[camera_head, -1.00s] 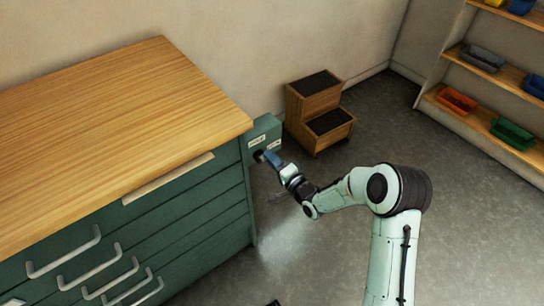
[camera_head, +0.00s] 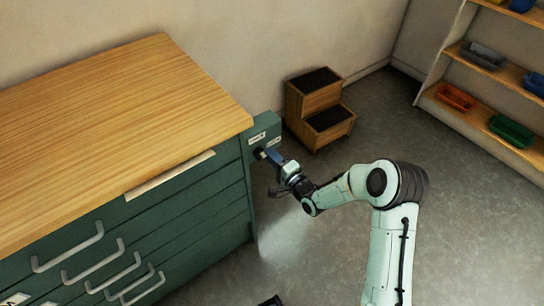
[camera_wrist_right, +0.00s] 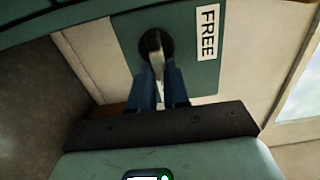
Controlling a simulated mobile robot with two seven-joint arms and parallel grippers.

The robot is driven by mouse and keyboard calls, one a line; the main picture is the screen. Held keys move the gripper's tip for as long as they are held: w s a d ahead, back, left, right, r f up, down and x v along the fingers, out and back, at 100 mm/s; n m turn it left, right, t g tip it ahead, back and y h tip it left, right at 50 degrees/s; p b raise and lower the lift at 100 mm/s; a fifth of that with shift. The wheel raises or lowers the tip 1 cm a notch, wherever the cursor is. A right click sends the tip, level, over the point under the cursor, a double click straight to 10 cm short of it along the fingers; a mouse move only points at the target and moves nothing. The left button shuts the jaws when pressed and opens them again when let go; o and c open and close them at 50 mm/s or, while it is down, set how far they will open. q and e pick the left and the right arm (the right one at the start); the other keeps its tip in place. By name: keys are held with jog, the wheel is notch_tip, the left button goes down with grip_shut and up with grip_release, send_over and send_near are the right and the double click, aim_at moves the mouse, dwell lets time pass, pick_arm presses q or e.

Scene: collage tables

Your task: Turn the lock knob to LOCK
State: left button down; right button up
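The lock knob (camera_head: 258,153) is a dark round boss with a pale grip on the green panel (camera_head: 262,128) at the cabinet's right end. In the right wrist view the knob (camera_wrist_right: 152,42) points its pale grip down between my blue fingers. A white FREE label (camera_wrist_right: 207,33) is right of it, its lettering sideways. Two small labels show on the panel in the head view, too small to read there. My right gripper (camera_head: 266,155) is at the knob, its fingers (camera_wrist_right: 160,70) close together on either side of the grip. My left gripper is not in view.
The green drawer cabinet (camera_head: 190,225) with a wooden top (camera_head: 110,115) fills the left. A wooden step stool (camera_head: 312,100) stands behind the panel. Shelves with coloured bins (camera_head: 455,97) are at the right. The floor (camera_head: 470,230) between is clear.

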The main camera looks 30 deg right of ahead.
jog(key=o, duration=0.4)
jog(key=shift+c, duration=0.2)
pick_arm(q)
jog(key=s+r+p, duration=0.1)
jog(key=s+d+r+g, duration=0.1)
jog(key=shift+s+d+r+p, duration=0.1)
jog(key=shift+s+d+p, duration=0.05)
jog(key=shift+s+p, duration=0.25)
pick_arm(e)
jog(key=s+d, duration=0.1)
jog(key=s, duration=1.2)
jog(key=shift+s, duration=0.2)
